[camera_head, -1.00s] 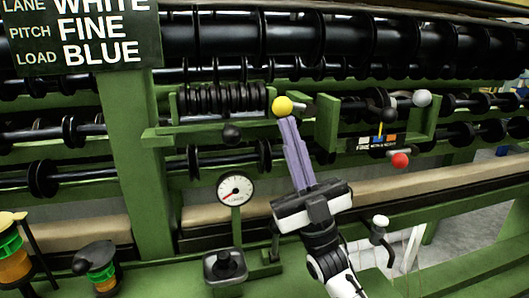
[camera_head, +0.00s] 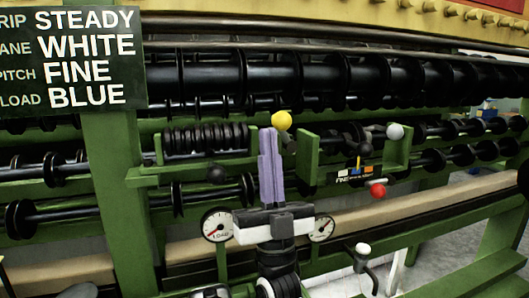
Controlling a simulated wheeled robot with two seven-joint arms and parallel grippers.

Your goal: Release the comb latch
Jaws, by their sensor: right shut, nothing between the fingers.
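A yellow ball knob (camera_head: 282,120) stands on a short dark stem at the middle of the green frame. My right gripper (camera_head: 266,132) points up with its purple fingers together and nothing between them. Its tips are just left of and slightly below the yellow knob in the picture; I cannot tell whether they touch. A black ribbed roller (camera_head: 205,138) sits left of the fingers. Which part is the comb latch is not marked; a white knob (camera_head: 395,131), a red knob (camera_head: 378,190) and a black knob (camera_head: 216,174) are also nearby. My left gripper is not in view.
A sign (camera_head: 88,60) reads steady, white, fine and blue. A small labelled plate with a pointer (camera_head: 360,172) sits right of the fingers. Two dial gauges (camera_head: 217,225) (camera_head: 320,229) flank my gripper. A white-topped handle (camera_head: 363,249) stands lower right. Black spool rollers (camera_head: 390,76) run behind.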

